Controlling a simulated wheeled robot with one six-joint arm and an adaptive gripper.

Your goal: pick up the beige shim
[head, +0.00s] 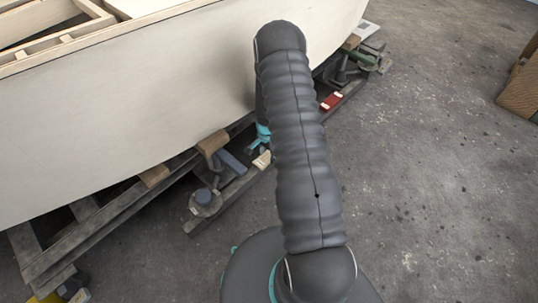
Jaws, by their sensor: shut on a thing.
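The beige shim (262,160) is a small pale block just left of my arm, low beside the hull, at the cradle's dark beam. My gripper (260,149) shows only in part, as dark and teal pieces directly above the shim, left of my arm's sleeve. It points down and is shut on the shim. My arm hides much of the gripper, so the exact hold of the fingers is not clear. I cannot tell whether the shim still touches the beam.
The pale hull (120,95) overhangs the work area on the left. A blue block (232,163), a brown pad (212,143) and a jack stand (205,201) are close by. A red item (331,102) lies beyond my arm. The concrete floor (430,170) on the right is open.

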